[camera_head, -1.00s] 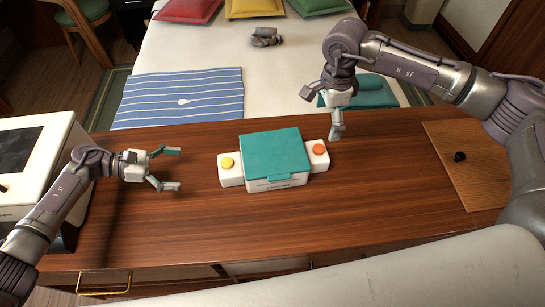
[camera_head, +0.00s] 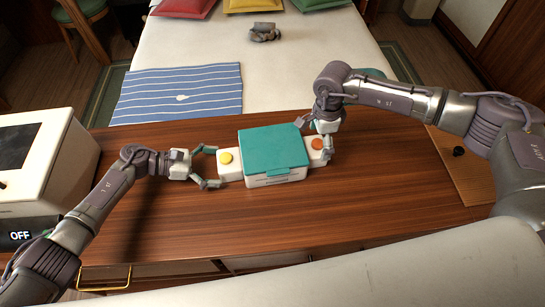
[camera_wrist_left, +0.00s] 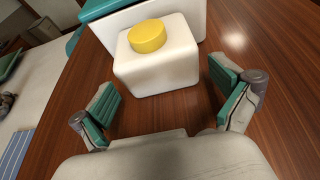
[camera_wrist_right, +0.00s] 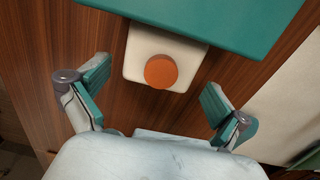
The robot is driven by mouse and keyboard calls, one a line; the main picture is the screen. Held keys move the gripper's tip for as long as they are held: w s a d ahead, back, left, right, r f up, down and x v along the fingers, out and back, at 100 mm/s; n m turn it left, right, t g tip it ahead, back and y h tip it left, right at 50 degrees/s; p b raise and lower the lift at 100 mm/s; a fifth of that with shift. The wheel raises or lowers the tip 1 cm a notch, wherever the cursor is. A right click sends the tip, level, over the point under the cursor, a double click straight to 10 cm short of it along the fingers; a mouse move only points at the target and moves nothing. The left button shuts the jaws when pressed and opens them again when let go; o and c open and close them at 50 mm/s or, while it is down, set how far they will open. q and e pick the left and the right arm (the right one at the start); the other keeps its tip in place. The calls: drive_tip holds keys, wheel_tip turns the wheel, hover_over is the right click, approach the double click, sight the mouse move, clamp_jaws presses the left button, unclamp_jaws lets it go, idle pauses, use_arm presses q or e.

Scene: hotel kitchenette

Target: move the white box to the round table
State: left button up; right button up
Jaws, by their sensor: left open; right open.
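The white box (camera_head: 274,178) with a teal lid (camera_head: 272,149) stands on the wooden counter, with a white side block at each end. The left block (camera_head: 229,165) has a yellow button and the right block (camera_head: 319,151) an orange one. My left gripper (camera_head: 211,166) is open beside the yellow-button block; in the left wrist view that block (camera_wrist_left: 158,68) lies just ahead of the open fingers (camera_wrist_left: 168,105). My right gripper (camera_head: 317,142) is open at the orange-button block, partly hiding it. In the right wrist view the block (camera_wrist_right: 140,60) lies ahead of its open fingers (camera_wrist_right: 148,92). The round table is not identifiable.
A white appliance (camera_head: 40,165) stands at the counter's left end. A wooden board (camera_head: 458,168) with a small black knob lies at the right. A bed with a striped blue cloth (camera_head: 180,93) lies beyond. The counter (camera_head: 300,220) in front of the box is clear.

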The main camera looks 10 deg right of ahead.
use_arm(q)
drive_tip(key=shift+x, duration=1.45)
use_arm(e)
drive_tip(key=shift+f, duration=1.45)
use_arm(q)
drive_tip(key=c, duration=1.6)
use_arm(e)
drive_tip(key=c, duration=1.6)
use_arm(q)
drive_tip(key=shift+r, duration=0.1)
use_arm(e)
drive_tip(key=shift+r, duration=0.1)
